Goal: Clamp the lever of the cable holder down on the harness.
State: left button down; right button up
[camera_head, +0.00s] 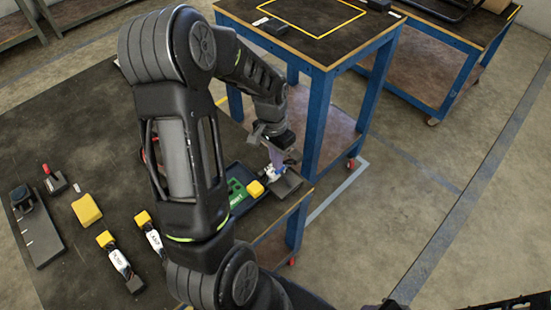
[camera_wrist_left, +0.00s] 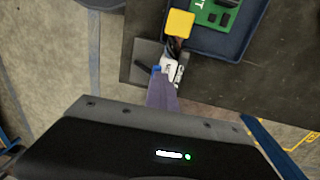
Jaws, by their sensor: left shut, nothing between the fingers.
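The cable holder (camera_head: 287,184) is a dark grey block at the table's right corner; its grey plate (camera_wrist_left: 147,52) shows in the left wrist view. A small blue part (camera_wrist_left: 156,69), perhaps the lever, sits right at my fingertips; its angle is unclear. The harness (camera_wrist_left: 169,70), with a white label and dark wires, runs from a yellow connector (camera_wrist_left: 179,23) beside the holder. The connector also shows in the head view (camera_head: 255,188). My left gripper (camera_head: 275,166) is shut and empty, fingers pointing at the blue part; contact cannot be told. My right gripper is not in view.
A green circuit board (camera_head: 237,192) lies in a dark blue tray (camera_wrist_left: 238,42) beside the holder. Labelled yellow-ended parts (camera_head: 118,262), a yellow block (camera_head: 87,210) and a dark fixture (camera_head: 36,230) lie to the left. A blue-framed table (camera_head: 318,100) stands close behind my left gripper.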

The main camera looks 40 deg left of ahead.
pick_arm(q)
jog(key=shift+s+d+f, duration=0.15)
jog(key=shift+d, duration=0.2)
jog(key=shift+r, duration=0.55)
notch_tip(320, 180, up, 7)
jog(key=a, duration=0.1)
jog(key=shift+a, duration=0.2)
notch_tip(320, 180, up, 7)
jog(key=p, duration=0.5)
jog(key=shift+w, duration=0.2)
